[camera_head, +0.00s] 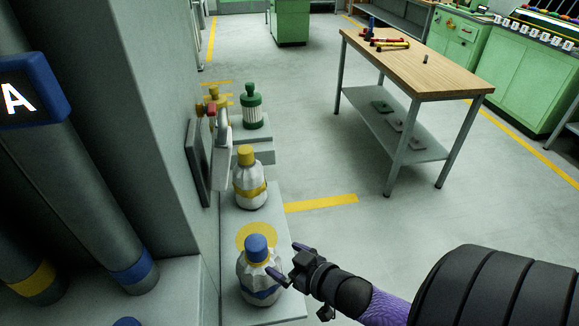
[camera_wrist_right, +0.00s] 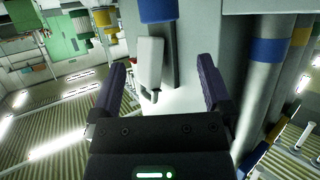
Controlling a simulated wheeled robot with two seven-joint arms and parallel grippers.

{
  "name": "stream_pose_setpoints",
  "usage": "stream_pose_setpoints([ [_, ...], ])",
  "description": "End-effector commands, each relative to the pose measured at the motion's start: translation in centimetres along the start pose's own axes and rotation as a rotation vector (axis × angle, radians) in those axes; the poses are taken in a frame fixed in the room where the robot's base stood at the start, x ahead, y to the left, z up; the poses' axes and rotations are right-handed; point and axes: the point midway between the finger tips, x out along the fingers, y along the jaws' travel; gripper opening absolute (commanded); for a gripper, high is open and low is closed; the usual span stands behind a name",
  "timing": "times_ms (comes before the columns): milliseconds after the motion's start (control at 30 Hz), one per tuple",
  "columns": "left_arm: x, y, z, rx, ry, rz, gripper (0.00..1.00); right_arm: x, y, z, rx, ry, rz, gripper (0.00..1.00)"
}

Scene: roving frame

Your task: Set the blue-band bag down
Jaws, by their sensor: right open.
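The blue-band bag (camera_head: 260,285) is white with a blue cap and a blue band low down. In the head view it is upright at the near end of a pale grey ledge (camera_head: 285,303). Its cap overlaps a yellow ring mark (camera_head: 257,230) on the ledge; I cannot tell whether its base touches the mark. My right gripper (camera_head: 287,260) is open beside the bag's upper right, one finger close to the bag. In the right wrist view the open fingers (camera_wrist_right: 162,88) have nothing clearly between them. My left gripper is out of view.
A yellow-band bag (camera_head: 249,190) and a green-capped container (camera_head: 252,108) stand farther back. A grey wall with a panel (camera_head: 199,165) rises left of the ledge. A wooden-topped table (camera_head: 440,72) with tools stands back right. Floor between is clear.

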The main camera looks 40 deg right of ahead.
Motion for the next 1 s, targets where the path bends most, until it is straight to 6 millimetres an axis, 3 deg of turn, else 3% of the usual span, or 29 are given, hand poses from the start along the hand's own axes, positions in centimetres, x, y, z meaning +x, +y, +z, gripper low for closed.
stream_pose_setpoints([
  [167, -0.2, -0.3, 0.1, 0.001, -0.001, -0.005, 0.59, -0.8, 0.0, 0.0, 0.000, -0.001, 0.001, 1.00],
  [233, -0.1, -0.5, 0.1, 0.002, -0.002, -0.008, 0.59, -0.7, 0.2, 1.4, 0.001, -0.035, 0.015, 1.00],
  [267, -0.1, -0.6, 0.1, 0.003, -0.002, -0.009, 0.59, -0.6, 0.4, 3.1, 0.000, -0.076, 0.031, 1.00],
  [367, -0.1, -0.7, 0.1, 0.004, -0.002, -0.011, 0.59, -1.6, 0.1, 12.9, -0.013, -0.338, 0.089, 1.00],
  [400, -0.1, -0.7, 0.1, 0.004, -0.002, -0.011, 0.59, -2.8, -0.8, 17.4, -0.024, -0.469, 0.095, 1.00],
  [500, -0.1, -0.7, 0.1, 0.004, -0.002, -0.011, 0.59, -7.2, -4.4, 26.5, -0.067, -0.770, 0.056, 1.00],
  [600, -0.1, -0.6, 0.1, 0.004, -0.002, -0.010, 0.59, -11.7, -7.8, 31.6, -0.111, -0.986, -0.018, 1.00],
  [733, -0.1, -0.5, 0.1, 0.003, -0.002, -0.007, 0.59, -14.6, -9.6, 33.9, -0.144, -1.102, -0.071, 1.00],
  [1000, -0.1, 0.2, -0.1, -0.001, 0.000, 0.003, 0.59, -14.8, -9.6, 34.0, -0.146, -1.108, -0.072, 1.00],
])
